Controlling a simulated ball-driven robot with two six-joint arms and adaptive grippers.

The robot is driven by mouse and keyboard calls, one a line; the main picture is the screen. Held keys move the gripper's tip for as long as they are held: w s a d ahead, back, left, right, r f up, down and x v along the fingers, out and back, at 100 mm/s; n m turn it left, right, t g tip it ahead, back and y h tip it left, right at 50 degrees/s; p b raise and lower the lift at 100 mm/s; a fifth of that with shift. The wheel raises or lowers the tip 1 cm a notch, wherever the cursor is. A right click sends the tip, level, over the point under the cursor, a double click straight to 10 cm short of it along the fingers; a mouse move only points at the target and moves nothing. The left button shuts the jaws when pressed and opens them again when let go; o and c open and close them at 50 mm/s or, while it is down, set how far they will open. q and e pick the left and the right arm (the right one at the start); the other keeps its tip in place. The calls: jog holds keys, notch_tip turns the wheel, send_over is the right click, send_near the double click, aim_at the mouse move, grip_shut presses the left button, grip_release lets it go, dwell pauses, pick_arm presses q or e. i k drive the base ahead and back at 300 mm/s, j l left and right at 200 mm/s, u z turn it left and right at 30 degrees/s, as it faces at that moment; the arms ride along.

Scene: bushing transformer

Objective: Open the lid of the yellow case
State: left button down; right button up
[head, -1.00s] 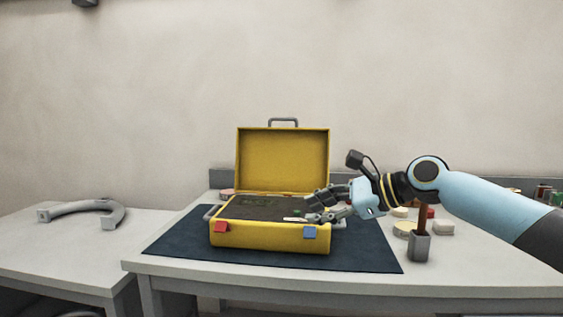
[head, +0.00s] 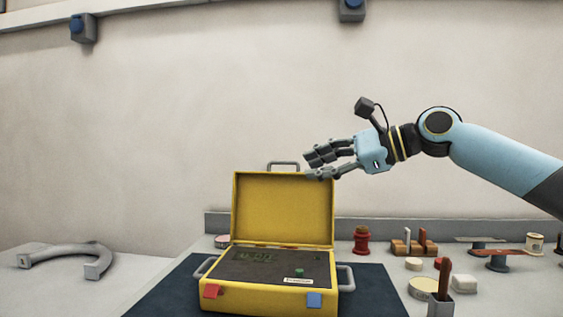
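The yellow case (head: 268,299) stands on a dark mat (head: 368,292) on the table. Its lid (head: 284,208) is raised and stands upright at the back, with a grey handle on top. The dark inside panel shows, with a small green knob and a pale label. A red latch (head: 211,291) and a blue latch (head: 314,299) sit at the front. My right gripper (head: 311,167) is above and in front of the lid's upper right corner in the picture. Its fingers are apart with nothing between them. My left gripper is not in view.
Right of the case are a red bushing-like object (head: 361,240), a wooden rack (head: 414,247), several pale round pieces and a grey holder (head: 440,304) with a brown handle. A grey curved handle-like object (head: 66,256) lies on the left table. The wall stands behind.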

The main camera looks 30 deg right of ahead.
aim_at(283, 209)
jog(key=i+l, duration=0.95)
